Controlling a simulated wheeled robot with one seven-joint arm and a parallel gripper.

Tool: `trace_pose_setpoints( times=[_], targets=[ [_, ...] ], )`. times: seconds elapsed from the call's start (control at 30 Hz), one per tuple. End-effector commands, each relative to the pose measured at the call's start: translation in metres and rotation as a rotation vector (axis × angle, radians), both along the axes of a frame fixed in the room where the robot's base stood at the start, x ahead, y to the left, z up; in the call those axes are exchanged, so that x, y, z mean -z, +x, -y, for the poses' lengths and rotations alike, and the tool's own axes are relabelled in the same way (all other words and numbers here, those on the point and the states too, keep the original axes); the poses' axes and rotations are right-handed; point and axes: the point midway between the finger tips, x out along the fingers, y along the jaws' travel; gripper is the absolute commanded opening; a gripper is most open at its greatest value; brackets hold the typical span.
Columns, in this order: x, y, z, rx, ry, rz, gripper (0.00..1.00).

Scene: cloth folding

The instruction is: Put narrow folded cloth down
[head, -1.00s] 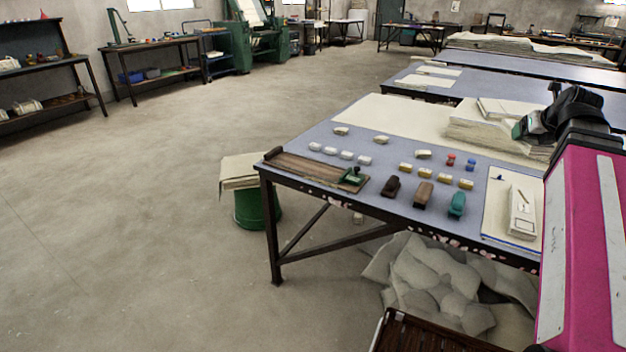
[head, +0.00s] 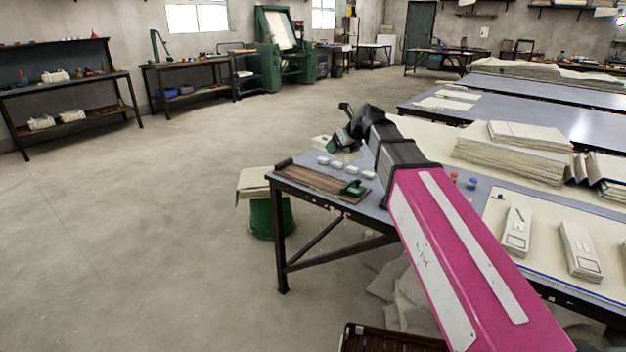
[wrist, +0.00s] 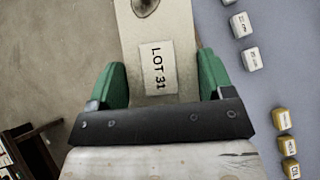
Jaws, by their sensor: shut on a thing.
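My gripper (wrist: 163,82) has green fingers on both sides of a narrow cream folded cloth (wrist: 184,32), shut on it. The cloth bears a "LOT 31" label and a dark spot at its far end. In the head view my gripper (head: 346,140) is above the left part of the blue table (head: 482,196), and a pale end of the cloth (head: 321,142) shows beside it. My arm hides part of the table. I cannot tell the cloth's exact height above the table.
A wooden board (head: 322,184) with a green-handled tool (head: 354,188) lies at the table's near left edge. White blocks (head: 350,169) sit just behind it. A cloth-topped green bin (head: 268,218) stands left of the table. Cloth stacks (head: 510,160) and narrow bundles (head: 579,250) lie right.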

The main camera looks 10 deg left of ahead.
Motion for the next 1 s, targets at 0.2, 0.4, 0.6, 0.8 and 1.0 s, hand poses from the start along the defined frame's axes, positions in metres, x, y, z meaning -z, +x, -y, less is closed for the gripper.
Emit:
trace_pose_setpoints(
  times=[0.2, 0.4, 0.6, 0.8, 1.0],
  targets=[
    [0.022, -0.017, -0.098, -0.155, 0.003, 0.002, 0.45],
    [0.034, -0.032, -0.145, -0.232, 0.006, 0.002, 0.45],
    [0.044, -0.026, -0.150, -0.249, 0.006, 0.002, 0.45],
    [0.067, 0.007, -0.129, -0.246, 0.007, 0.001, 0.45],
    [0.090, 0.041, -0.110, -0.247, 0.006, 0.002, 0.45]
  ],
)
